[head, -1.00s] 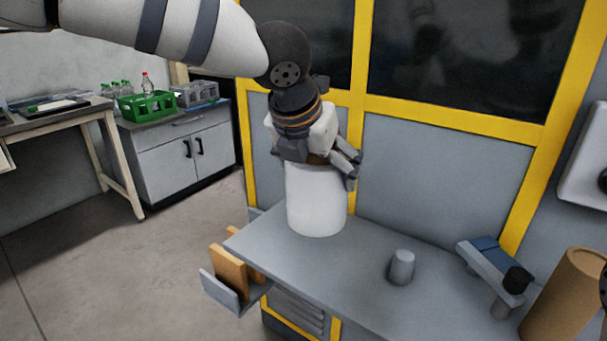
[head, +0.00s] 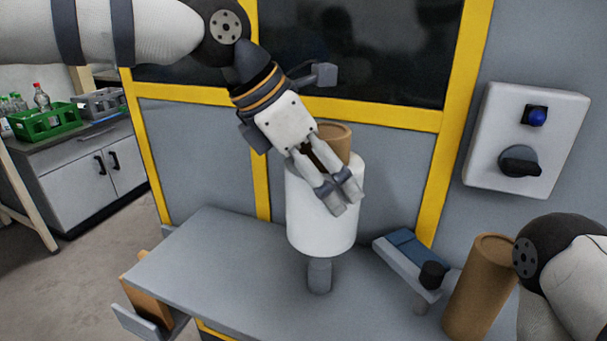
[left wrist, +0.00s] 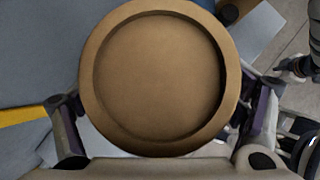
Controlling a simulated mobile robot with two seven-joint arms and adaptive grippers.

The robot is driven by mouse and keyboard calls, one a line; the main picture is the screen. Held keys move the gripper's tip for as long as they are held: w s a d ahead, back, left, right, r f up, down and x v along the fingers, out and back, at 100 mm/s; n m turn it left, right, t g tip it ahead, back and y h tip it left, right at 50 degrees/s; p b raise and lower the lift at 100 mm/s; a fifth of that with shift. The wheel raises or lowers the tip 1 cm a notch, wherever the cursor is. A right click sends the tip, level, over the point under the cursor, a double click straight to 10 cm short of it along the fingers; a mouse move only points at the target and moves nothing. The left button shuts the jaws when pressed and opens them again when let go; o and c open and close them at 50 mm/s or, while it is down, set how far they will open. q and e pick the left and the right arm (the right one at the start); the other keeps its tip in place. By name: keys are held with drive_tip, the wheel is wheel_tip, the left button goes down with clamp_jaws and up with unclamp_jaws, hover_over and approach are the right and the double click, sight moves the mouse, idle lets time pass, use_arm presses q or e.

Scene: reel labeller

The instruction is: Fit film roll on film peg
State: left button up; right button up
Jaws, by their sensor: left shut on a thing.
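The film roll (head: 318,225) is white, with a brown core (head: 335,138) standing out at its top. My left gripper (head: 338,197) is shut on the roll near its upper end and holds it roughly upright. In the left wrist view the round brown core end (left wrist: 160,75) fills the middle, with a finger on each side. The grey film peg (head: 319,276) stands on the grey table. In the head view the roll's lower rim lines up with the peg's top, and most of the peg shows below it. I cannot tell whether they touch. My right gripper is out of view.
A brown cylinder (head: 477,290) stands at the right, beside my right arm. A blue-grey bracket with a black knob (head: 433,274) is near it. A control box (head: 525,140) is on the wall. The table's left part (head: 205,265) is clear.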

use_arm(q)
drive_tip(key=shift+d, duration=0.15)
drive_tip(key=shift+s+f+b, duration=0.1)
drive_tip(key=shift+f+b, duration=0.55)
drive_tip(key=shift+f, duration=1.15)
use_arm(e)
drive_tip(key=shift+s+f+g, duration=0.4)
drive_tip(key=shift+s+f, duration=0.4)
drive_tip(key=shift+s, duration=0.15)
use_arm(q)
drive_tip(key=shift+f, duration=3.9)
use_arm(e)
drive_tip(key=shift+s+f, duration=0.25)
use_arm(q)
drive_tip(key=o, duration=1.7)
drive_tip(key=shift+f, duration=0.15)
